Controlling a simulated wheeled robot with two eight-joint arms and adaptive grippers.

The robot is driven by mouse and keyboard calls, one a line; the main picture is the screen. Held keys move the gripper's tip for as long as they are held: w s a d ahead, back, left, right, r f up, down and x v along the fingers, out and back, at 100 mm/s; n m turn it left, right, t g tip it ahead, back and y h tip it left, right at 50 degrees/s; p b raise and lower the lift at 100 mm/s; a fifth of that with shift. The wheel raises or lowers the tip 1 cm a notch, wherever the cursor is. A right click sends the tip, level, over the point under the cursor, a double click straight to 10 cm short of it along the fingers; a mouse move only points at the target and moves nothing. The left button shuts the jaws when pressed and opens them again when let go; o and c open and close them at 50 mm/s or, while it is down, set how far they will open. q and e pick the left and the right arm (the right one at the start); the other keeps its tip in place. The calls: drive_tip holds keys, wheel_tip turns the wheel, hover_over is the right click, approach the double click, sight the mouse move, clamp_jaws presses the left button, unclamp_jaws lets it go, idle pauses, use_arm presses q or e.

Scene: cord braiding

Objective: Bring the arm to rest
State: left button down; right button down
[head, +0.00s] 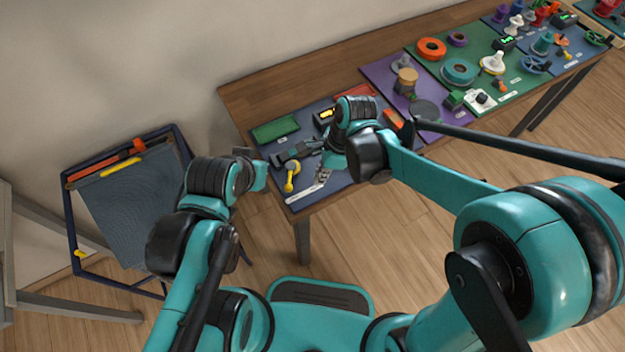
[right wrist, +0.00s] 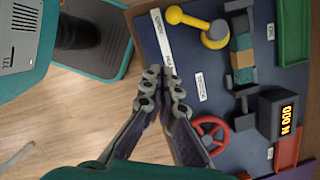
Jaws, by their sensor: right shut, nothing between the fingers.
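My right gripper (head: 322,175) is at the front edge of the blue mat (head: 338,183) on the table. In the right wrist view, its fingers (right wrist: 163,82) come together at the tips and hold nothing. They sit over the table's edge, beside a white label strip. My left arm (head: 213,178) is bent at the left of the head view, between the framed panel and the table. Its fingers cannot be made out there.
The mat holds a green tray (head: 275,129), a yellow-knobbed tool (head: 291,177), a lit display (right wrist: 278,114) and a red handwheel (right wrist: 210,134). Purple and green mats with several parts lie farther right. A framed panel (head: 133,215) stands left. Floor shows in front.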

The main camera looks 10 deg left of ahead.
drive_tip(key=v, duration=0.3)
drive_tip(key=shift+d+r+p, duration=0.1)
drive_tip(key=shift+r+p, duration=0.05)
drive_tip(key=shift+p, duration=0.25)
drive_tip(key=s+d+r+n+t+h, duration=0.1)
drive_tip(key=s+d+r+n+t, duration=0.1)
drive_tip(key=d+n, duration=0.3)
drive_tip(key=s+d+r+n+t+h, duration=0.1)
drive_tip(key=d+r+n+t, duration=0.2)
drive_tip(key=d, duration=0.6)
drive_tip(key=s+d+r+n+t, duration=0.2)
drive_tip(key=d+n, duration=0.6)
drive_tip(key=shift+s+r+t+h, duration=0.3)
drive_tip(key=shift+r+h, duration=0.05)
drive_tip(key=shift+h, duration=0.05)
